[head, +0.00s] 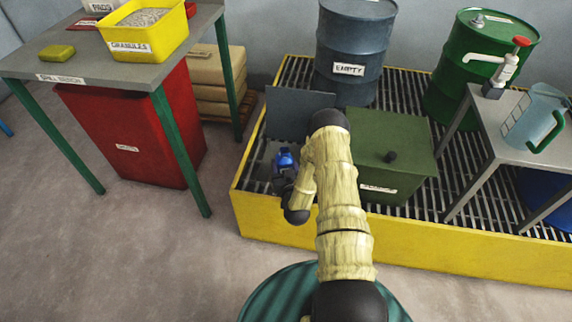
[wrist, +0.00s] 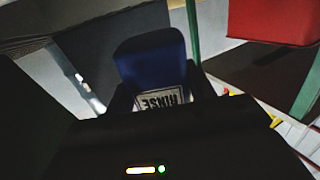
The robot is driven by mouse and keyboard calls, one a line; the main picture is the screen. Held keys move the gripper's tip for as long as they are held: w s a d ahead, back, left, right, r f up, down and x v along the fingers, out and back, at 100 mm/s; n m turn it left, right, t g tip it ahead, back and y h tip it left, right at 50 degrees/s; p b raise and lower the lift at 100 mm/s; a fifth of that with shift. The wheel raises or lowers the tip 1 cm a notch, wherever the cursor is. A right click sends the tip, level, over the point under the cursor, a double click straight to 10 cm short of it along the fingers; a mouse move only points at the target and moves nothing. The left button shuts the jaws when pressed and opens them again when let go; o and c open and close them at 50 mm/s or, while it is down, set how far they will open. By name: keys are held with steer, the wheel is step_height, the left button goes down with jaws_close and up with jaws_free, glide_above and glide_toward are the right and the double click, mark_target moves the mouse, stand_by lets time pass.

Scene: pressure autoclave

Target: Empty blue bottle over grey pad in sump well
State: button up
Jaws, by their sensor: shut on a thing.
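A blue bottle (head: 285,160) shows small in the head view, just past the end of my arm. In the wrist view the blue bottle (wrist: 150,58) fills the upper middle, its RINSE label reading upside down. My gripper (head: 284,184) is shut on the bottle; its dark fingers (wrist: 162,98) flank it in the wrist view. The bottle is held over the left end of the yellow grated sump, in front of a raised dark grey plate (head: 292,116). My arm and the bottle hide much of the well area, and I cannot make out the grey pad. I cannot tell the bottle's exact tilt.
A green box (head: 385,140) stands on the grating right of my arm. An EMPTY drum (head: 355,35) and a green drum (head: 455,95) stand behind. A metal stand (head: 520,140) with a jug is at right. A bench (head: 75,75) and red bin (head: 140,130) are left.

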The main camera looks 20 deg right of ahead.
mark_target(286, 165)
steer(key=shift+s+a, duration=0.1)
steer(key=shift+s, duration=0.05)
steer(key=shift+r+p, duration=1.4)
steer(key=shift+r, duration=0.2)
steer(key=shift+f, duration=0.1)
